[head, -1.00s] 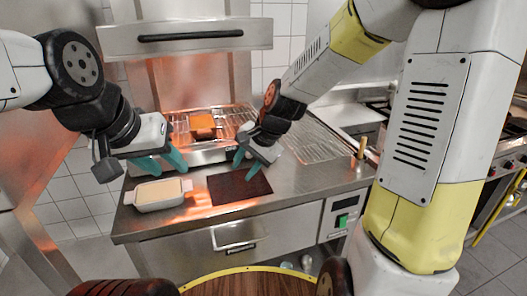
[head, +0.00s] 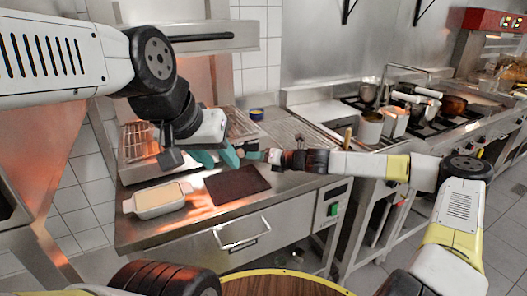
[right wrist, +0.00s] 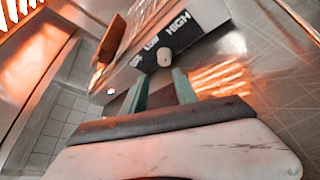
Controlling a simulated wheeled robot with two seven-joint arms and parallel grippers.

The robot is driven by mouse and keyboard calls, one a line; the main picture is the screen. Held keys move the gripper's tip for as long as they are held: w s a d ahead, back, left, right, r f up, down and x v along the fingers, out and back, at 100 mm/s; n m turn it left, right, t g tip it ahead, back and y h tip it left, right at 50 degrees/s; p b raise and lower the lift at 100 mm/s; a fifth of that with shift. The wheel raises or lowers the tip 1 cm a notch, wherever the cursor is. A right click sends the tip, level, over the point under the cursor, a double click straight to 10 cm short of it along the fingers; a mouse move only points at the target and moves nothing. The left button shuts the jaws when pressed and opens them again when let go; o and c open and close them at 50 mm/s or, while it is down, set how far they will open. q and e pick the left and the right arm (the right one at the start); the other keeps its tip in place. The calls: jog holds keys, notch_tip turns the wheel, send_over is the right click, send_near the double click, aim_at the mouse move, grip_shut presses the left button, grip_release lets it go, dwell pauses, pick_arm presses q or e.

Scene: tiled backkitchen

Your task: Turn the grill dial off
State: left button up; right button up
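The grill (head: 140,168) stands at the back of the steel counter, glowing orange. Its front panel is partly hidden by my left gripper (head: 217,157), which appears open and empty in front of it. In the right wrist view the pale round dial (right wrist: 165,57) sits on the panel (right wrist: 185,35), beside a dark label reading HIGH; its pointer setting cannot be read. My right gripper (right wrist: 163,88) is open, its two teal fingers apart just short of the dial. In the head view the right gripper (head: 253,155) points left, close beside the left gripper's fingers.
A white dish with pale filling (head: 158,199) and a dark board (head: 237,185) lie on the counter front. Pots (head: 371,126) and a stove are to the right. A round wooden top (head: 285,284) is in front.

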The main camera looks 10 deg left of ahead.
aim_at(243, 155)
jog(key=shift+w+d+m, duration=0.35)
jog(key=shift+m, duration=0.15)
jog(key=shift+w+f+t, duration=0.1)
jog(key=shift+w+t, duration=0.1)
jog(key=shift+t, duration=0.1)
jog(key=x, duration=0.7)
jog(key=shift+a+f, duration=0.1)
jog(key=shift+a, duration=0.05)
grip_shut()
